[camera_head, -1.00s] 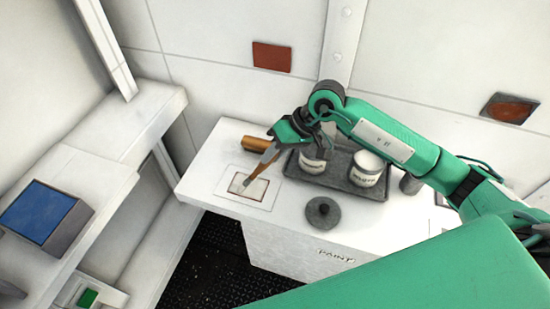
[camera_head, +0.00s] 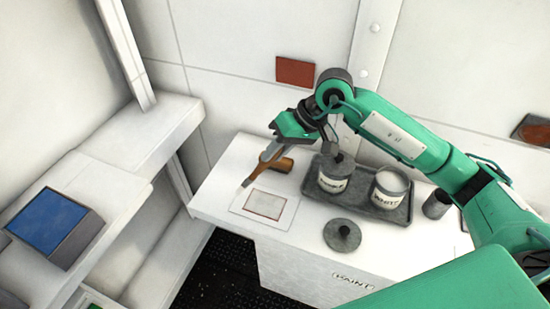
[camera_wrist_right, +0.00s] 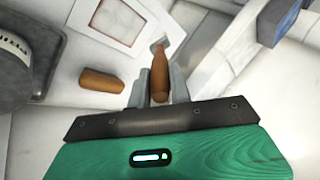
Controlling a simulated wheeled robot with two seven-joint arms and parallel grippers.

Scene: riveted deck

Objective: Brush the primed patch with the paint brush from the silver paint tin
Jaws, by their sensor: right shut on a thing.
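My right gripper (camera_head: 276,153) is shut on the wooden-handled paint brush (camera_head: 254,175), which tilts down to the left. Its bristle end is at the upper left edge of the pale square around the primed patch (camera_head: 265,204), outside the patch's brown outline; I cannot tell whether it touches. In the right wrist view the brush (camera_wrist_right: 160,76) sits between the fingers of my right gripper (camera_wrist_right: 160,88), bristles by a corner of the patch (camera_wrist_right: 118,20). A grey tin (camera_head: 333,178), its label hard to read, stands on the tray beneath my arm. My left gripper is out of view.
A white-paint tin (camera_head: 387,190) shares the dark tray (camera_head: 366,210). A round lid (camera_head: 342,236) lies in front on the bench. A brown block (camera_head: 282,164) lies behind the brush. A grey cup (camera_head: 436,204) stands right of the tray. A blue-topped box (camera_head: 48,218) is on the left shelf.

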